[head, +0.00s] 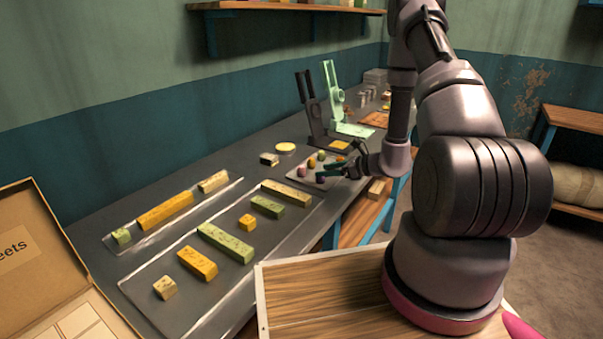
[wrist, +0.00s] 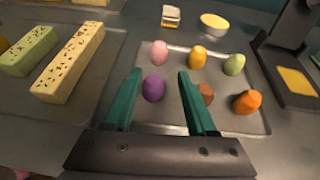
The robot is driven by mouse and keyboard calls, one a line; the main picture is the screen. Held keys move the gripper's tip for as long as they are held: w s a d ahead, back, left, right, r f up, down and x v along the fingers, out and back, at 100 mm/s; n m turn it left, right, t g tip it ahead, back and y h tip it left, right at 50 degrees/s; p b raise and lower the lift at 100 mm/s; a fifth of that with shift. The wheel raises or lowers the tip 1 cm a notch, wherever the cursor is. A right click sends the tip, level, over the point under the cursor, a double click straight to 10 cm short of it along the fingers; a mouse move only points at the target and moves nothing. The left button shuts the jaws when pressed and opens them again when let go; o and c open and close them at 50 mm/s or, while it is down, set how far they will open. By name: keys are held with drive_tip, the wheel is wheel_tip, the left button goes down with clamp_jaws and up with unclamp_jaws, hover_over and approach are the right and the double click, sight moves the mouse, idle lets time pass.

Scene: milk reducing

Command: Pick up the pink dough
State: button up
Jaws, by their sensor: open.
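The pink dough (wrist: 159,53) is a small rounded lump at the back left of a shallow tray (wrist: 235,125) in the wrist view. It also shows in the head view (head: 302,170) at the tray's left side. My gripper (wrist: 160,75) has dark green fingers, spread apart and empty, over the tray. In the wrist view the pink dough lies just beyond the fingertips, between their lines. A purple dough lump (wrist: 154,88) appears between the fingers, nearer to me. I cannot tell the fingertips' exact height above the tray.
Yellow (wrist: 197,58), green (wrist: 234,65), brown (wrist: 206,95) and orange (wrist: 247,101) dough lumps share the tray. A dark press-like stand (head: 316,121) is behind it. Long bars lie on a tray at left, including a cream bar (wrist: 70,62). A yellow-filled bowl (head: 285,148) stands behind.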

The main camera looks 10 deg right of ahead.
sight(301, 172)
drive_tip(key=x, duration=0.8)
drive_tip(key=shift+w+a, duration=0.15)
drive_tip(key=shift+a, duration=0.15)
clamp_jaws()
drive_tip(key=shift+r, duration=0.15)
